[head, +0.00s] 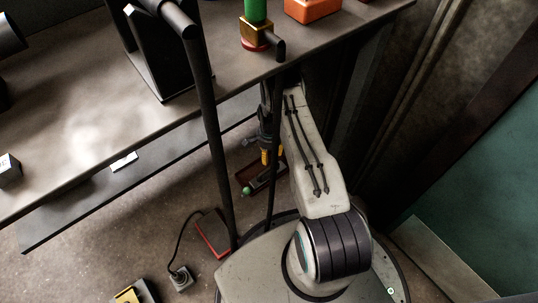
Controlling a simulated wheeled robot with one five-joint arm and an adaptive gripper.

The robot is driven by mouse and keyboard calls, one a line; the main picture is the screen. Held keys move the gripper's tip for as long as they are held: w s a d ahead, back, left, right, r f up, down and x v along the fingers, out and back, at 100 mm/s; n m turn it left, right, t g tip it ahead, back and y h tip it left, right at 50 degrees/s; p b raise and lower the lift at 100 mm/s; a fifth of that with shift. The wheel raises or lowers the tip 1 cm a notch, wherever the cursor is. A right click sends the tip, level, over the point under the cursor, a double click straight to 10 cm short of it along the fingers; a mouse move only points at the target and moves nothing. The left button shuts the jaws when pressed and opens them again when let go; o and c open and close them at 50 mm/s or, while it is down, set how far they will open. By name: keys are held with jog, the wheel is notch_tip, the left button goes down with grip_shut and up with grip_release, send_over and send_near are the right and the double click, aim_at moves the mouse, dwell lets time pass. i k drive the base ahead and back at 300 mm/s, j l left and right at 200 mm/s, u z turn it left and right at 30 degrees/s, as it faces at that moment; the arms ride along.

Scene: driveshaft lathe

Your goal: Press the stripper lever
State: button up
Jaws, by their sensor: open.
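A low dark-red device (262,178) sits below the bench edge, with a green ball knob (246,191) at its near left end. This knobbed part looks like the stripper lever, but it is small and I cannot be sure. My gripper (268,156) hangs beyond my white forearm, just above the far part of the device. It is open and appears empty. The knob is to the left of and nearer than the fingertips, apart from them. The fingers are small and dark, partly hidden by a dark upright rod, so any contact with the device cannot be told.
The bench (75,135) fills the upper left, with a dark stand (165,70), a brass block with a green top (257,32) and an orange block (312,8). A lower shelf (80,205) runs under it. A red-edged pad (212,235) and a cabled box (181,279) lie on the floor.

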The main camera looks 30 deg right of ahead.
aim_at(247, 191)
jog(key=k, duration=1)
